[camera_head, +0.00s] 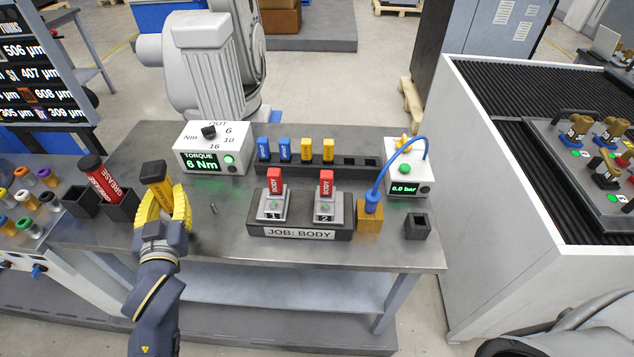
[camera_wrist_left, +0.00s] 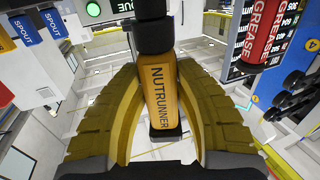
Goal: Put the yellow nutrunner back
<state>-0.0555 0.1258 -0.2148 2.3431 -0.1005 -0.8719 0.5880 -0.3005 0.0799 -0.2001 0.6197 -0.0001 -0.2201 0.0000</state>
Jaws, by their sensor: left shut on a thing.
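The yellow nutrunner (camera_head: 160,190) has a black top and stands roughly upright above the left part of the bench. My left gripper (camera_head: 166,210) is shut around its body, with the yellow fingers on both sides. In the left wrist view the nutrunner (camera_wrist_left: 162,90) shows its lettering between the two curved fingers (camera_wrist_left: 160,110). Its lower end is hidden by the gripper in the head view, so I cannot tell whether it touches the bench. An empty black holder (camera_head: 80,203) stands at the far left. My right gripper is not in view.
A red grease tube (camera_head: 97,177) stands in a black holder (camera_head: 123,206) close left of the nutrunner. A torque box (camera_head: 212,148), a job fixture (camera_head: 300,232) and a small black holder (camera_head: 417,228) stand to the right. Bare bench lies before the torque box.

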